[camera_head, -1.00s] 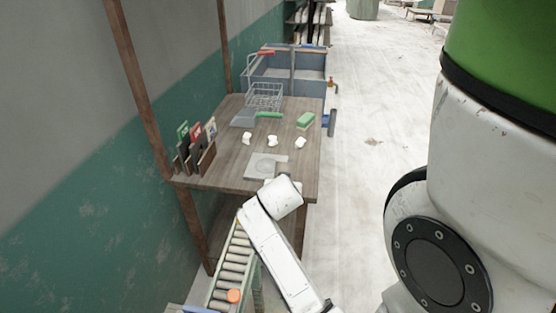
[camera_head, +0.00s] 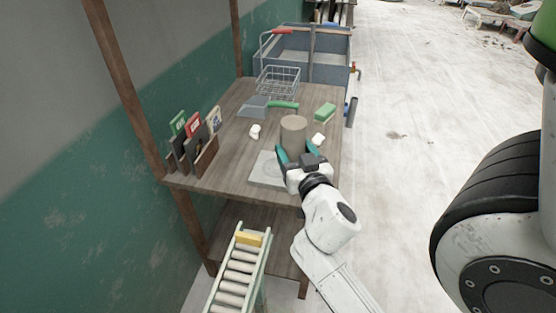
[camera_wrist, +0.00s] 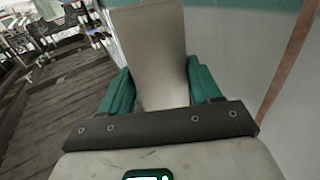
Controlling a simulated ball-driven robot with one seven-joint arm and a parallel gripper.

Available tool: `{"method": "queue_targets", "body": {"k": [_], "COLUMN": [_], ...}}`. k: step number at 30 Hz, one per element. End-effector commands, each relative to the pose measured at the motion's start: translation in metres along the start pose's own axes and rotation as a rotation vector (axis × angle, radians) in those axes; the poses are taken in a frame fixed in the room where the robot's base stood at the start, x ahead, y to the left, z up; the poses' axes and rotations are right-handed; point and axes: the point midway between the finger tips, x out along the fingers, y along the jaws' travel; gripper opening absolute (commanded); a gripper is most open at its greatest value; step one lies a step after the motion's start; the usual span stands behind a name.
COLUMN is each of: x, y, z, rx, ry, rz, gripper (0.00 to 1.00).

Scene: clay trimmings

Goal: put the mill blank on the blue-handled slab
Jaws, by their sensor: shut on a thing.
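My gripper (camera_head: 300,156) is shut on a plain beige-grey cylinder, seemingly the mill blank (camera_head: 293,134). It holds it roughly upright over the front right of the wooden table. In the wrist view the blank (camera_wrist: 152,55) stands between the teal fingers (camera_wrist: 162,88), its lower end hidden by the gripper's front. A flat grey slab (camera_head: 264,171) with a faint round mark lies at the table's front edge, left of my gripper. The gripper hides its right side, and I see no blue handle on it.
White lumps (camera_head: 254,131) lie on the table. Behind are a green-handled scoop (camera_head: 253,107), a green block (camera_head: 325,113) and a wire basket (camera_head: 278,82). A holder with cards (camera_head: 197,155) stands front left. A roller track (camera_head: 236,274) with a yellow block (camera_head: 248,239) is below.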

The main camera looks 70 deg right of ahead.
Motion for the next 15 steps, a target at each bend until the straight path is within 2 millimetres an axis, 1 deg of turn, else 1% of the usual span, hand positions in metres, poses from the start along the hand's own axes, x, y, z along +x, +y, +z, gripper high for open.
{"method": "queue_targets", "body": {"k": [1, 7, 9, 12, 15], "x": [0.013, 0.054, 0.064, 0.076, 0.085], "y": [-0.002, -0.009, -0.01, -0.012, -0.014], "z": [0.001, 0.02, 0.039, 0.055, 0.065], "rx": [0.001, 0.001, 0.0, 0.001, 0.0], "ry": [0.004, 0.004, 0.001, 0.002, 0.002], "rz": [0.001, 0.003, 0.004, 0.004, 0.004], "gripper": [0.07, 0.07, 0.07, 0.07, 0.07]}}
